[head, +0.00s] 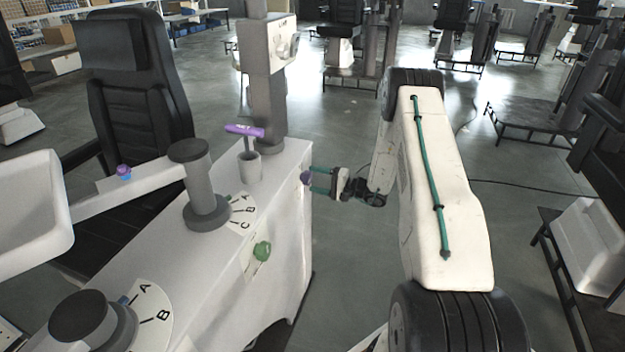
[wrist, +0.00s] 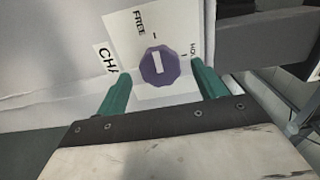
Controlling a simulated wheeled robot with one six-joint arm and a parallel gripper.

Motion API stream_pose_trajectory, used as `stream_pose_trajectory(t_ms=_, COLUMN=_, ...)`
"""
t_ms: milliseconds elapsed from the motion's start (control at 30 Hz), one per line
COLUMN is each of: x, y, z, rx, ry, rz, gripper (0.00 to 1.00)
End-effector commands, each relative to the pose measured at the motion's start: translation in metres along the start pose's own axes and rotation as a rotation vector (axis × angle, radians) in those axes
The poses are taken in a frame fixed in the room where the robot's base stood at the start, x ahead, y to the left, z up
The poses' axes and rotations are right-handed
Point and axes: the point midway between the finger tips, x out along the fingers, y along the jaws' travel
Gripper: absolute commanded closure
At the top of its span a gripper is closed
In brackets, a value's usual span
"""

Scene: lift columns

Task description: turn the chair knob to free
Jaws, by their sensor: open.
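The chair knob is a purple faceted knob (wrist: 160,66) with a white bar on its face, set on a white label plate (wrist: 127,30). The plate reads FREE at its upper left and what looks like HOLD at its right, partly cut off. The white bar runs roughly up and down in the wrist view, about in line with the small tick near FREE. In the head view the knob (head: 307,178) is on the right side of the white console. My gripper (wrist: 160,80) is open, its green fingers on either side of the knob; I cannot tell if they touch it.
The white console (head: 285,215) carries grey posts, lettered dials, a purple T-handle (head: 244,130) and a green knob (head: 262,250). A black chair (head: 130,75) stands behind it at left.

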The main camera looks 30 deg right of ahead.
Motion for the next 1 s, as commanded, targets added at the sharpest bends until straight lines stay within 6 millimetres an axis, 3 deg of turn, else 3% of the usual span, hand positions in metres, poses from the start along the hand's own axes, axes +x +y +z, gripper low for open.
stream_pose_trajectory(t_ms=200, x=-0.039, y=0.0, z=-0.002, rx=0.0, ry=0.004, rz=0.0, gripper=0.3)
stream_pose_trajectory(t_ms=367, x=-0.054, y=0.0, z=-0.001, rx=0.0, ry=0.003, rz=0.0, gripper=0.3)
stream_pose_trajectory(t_ms=1000, x=-0.056, y=0.0, z=-0.001, rx=0.012, ry=0.001, rz=0.0, gripper=0.3)
